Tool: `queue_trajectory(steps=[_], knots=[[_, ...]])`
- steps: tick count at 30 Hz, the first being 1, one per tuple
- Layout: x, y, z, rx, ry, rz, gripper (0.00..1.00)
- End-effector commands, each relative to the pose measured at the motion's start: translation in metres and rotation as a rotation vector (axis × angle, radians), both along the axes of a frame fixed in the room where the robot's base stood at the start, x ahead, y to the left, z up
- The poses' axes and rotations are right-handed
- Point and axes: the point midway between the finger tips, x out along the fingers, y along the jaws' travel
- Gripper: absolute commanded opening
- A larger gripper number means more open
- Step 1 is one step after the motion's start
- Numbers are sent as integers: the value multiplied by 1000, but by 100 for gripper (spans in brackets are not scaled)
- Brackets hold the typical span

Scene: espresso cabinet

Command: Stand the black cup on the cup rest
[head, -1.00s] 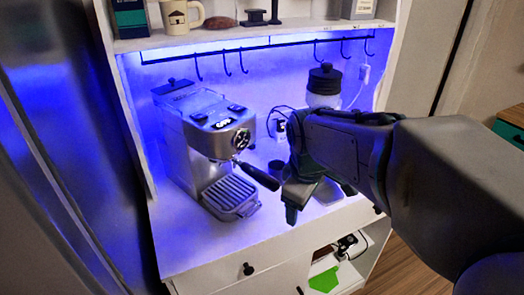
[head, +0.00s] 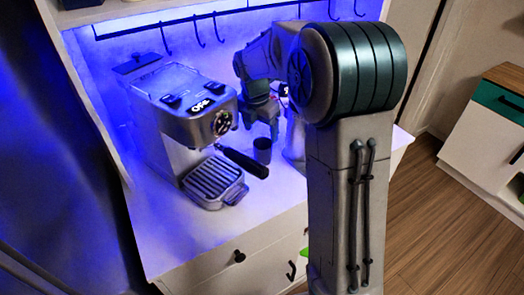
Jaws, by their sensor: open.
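The black cup (head: 262,151) is a small dark cup standing upright on the white counter, right of the espresso machine (head: 182,112). The slatted cup rest (head: 213,179) is at the machine's front, left of the cup, and looks bare. My gripper (head: 262,128) is open and points down just above and behind the cup in the picture. Its fingers are small and dark here, so I cannot tell whether they touch the cup. My own arm hides the counter to the right.
The portafilter handle (head: 242,161) sticks out from the machine between the cup rest and the cup. Hooks (head: 201,30) hang from a rail above. Drawers (head: 240,257) lie below the counter edge. Open floor (head: 440,230) lies to the right.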

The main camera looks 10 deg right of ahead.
Motion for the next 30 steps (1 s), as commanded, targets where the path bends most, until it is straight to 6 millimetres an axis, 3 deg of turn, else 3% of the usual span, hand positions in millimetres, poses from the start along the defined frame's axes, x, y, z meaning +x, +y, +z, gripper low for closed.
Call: queue_trajectory(steps=[6,14,21,30], knots=[[3,-4,-37,0,4,-1,75],[4,-6,-57,1,4,-2,75],[6,-9,-92,0,3,-3,75],[7,-10,-101,0,0,-3,75]])
